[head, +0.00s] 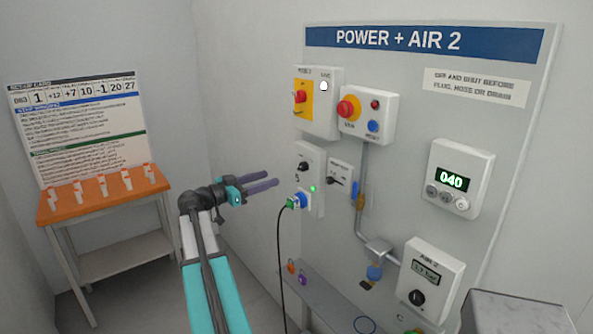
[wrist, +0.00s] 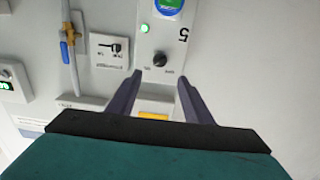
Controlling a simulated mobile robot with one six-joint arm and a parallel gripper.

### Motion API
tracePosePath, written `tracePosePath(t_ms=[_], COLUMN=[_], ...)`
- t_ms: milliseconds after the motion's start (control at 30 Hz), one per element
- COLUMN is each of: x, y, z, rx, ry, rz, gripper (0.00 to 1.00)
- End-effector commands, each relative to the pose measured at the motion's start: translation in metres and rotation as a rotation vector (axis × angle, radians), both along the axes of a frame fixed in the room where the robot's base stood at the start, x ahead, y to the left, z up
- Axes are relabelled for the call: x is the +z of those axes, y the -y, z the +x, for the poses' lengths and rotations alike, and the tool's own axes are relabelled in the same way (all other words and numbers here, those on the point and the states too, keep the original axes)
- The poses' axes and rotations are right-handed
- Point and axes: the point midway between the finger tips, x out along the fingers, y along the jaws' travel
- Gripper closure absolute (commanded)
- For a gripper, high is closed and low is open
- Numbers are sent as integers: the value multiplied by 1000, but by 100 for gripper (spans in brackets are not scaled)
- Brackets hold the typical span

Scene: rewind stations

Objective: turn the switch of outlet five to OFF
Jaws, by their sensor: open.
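The outlet five box (head: 316,204) is a white box on the grey panel. It carries a black rotary switch (head: 303,166), a lit green lamp (head: 313,188) and a blue socket with a green plug and black cable (head: 281,255). My gripper (head: 272,179) is open and empty, to the left of the box and apart from it. In the wrist view, which is upside down, the black switch (wrist: 160,59) shows between and beyond my gripper's (wrist: 160,79) two dark fingers. A "5" is beside it. The small labels by the switch are too blurred to read.
A yellow-and-red isolator (head: 318,110) and an emergency stop box (head: 370,120) sit above. The cable hangs below. An orange table (head: 104,192) stands at the left.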

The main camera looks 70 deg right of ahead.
Motion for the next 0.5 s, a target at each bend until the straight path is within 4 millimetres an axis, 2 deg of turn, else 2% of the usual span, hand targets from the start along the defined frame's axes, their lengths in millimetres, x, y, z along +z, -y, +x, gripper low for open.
tracePosePath(t_ms=[267,500], x=[2,2], y=[21,49], z=[-14,-31], rx=[-2,-2], ry=[0,0], rz=[1,1], gripper=[54,54])
